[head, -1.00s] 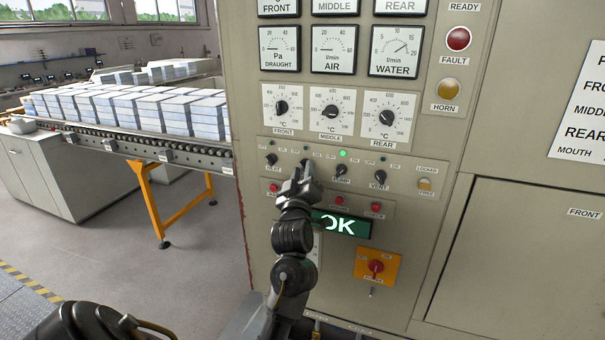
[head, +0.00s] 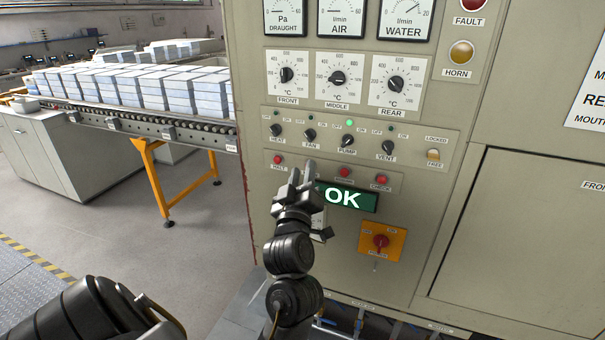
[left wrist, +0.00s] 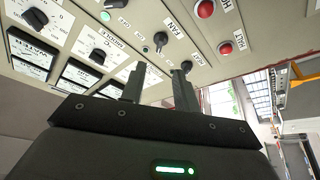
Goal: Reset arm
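My left gripper (head: 302,170) is in front of the control panel (head: 262,222), below the row of knobs. Its two fingers stand apart with nothing visible between them. The open fingers also show in the left wrist view (left wrist: 159,78), in front of the panel's knobs and red buttons. The fan knob (head: 310,134) is above the fingertips in the head view and apart from them. The heat knob (head: 276,130) is up to the left. The pump knob (head: 347,140) and vent knob (head: 388,147) are to the right. My right gripper is not in view.
A lit green OK display (head: 348,197) is right beside the gripper. An orange plate with a red rotary switch (head: 380,242) is lower right. A green lamp (head: 349,123) is lit above the pump knob. A conveyor (head: 190,131) with stacked blocks stands left, with open floor before it.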

